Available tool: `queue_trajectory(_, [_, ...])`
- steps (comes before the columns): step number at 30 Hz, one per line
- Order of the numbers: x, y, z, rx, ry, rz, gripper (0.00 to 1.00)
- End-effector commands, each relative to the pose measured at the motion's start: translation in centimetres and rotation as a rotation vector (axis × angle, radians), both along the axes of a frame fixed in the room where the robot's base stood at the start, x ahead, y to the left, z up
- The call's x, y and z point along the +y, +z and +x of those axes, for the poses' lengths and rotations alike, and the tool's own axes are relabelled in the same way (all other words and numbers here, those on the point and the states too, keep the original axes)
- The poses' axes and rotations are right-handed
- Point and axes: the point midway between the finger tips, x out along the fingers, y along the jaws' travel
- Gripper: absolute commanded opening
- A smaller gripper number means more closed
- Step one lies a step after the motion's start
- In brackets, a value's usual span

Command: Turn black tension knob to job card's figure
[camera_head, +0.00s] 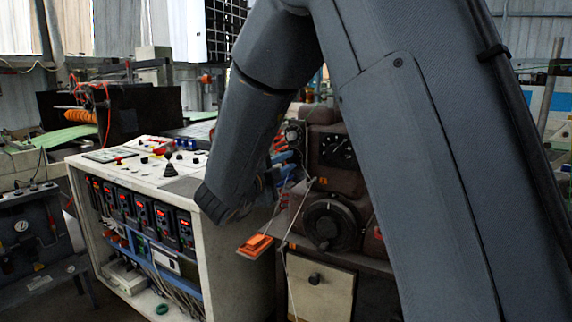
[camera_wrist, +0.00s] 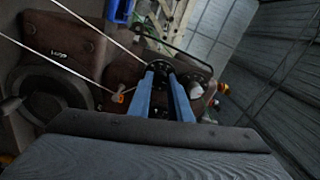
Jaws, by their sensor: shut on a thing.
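My gripper (camera_wrist: 160,70) shows in the wrist view as two blue fingers, shut on a black knob (camera_wrist: 158,79) on the front of a dark brown machine (camera_wrist: 92,40). The fingertips sit at either side of the knob. In the head view my gripper (camera_head: 286,156) is mostly hidden behind my arm, with only bits of blue showing beside the machine. The knob itself and its pointer cannot be made out there. A small round dial (camera_head: 293,133) with pale marks is just above the fingers. I cannot make out a job card or read any figure.
Thin pale cords run close to my gripper. An orange piece (camera_head: 255,245) sits low in front. A white control cabinet (camera_head: 235,262) with red displays stands at left.

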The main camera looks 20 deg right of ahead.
Motion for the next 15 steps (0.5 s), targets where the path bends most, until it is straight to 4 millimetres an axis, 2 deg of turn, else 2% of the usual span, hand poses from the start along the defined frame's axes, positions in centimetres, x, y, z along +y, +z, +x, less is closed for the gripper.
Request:
queue_trajectory(4, [-0.07,-0.09,-0.06,0.002,-0.002,0.0,0.0])
queue_trajectory(5, [-0.07,-0.09,-0.06,0.002,-0.002,0.0,0.21])
queue_trajectory(8, [-0.06,-0.08,-0.05,0.002,-0.001,-0.001,0.37])
queue_trajectory(15, [-0.02,-0.05,-0.02,0.001,-0.001,-0.002,0.37])
